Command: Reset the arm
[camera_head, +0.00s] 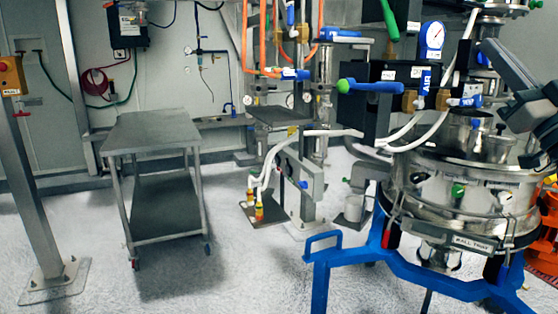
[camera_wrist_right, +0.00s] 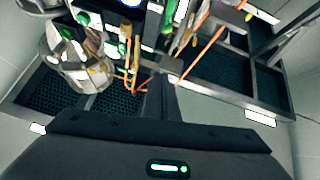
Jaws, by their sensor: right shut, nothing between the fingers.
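My right arm comes in from the right edge in the head view, its dark grey gripper (camera_head: 492,52) raised in front of the upper part of the steel sifter (camera_head: 455,195). In the right wrist view the gripper's dark fingers (camera_wrist_right: 160,95) are together with nothing between them, above the body with a green light. The fingertips overlap the machinery in the picture; I cannot tell the exact gap. My left gripper is not in view.
A blue frame (camera_head: 345,256) carries the sifter. A steel cart (camera_head: 152,132) and a post (camera_head: 32,180) are at the left. Bare floor (camera_head: 215,285) lies between.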

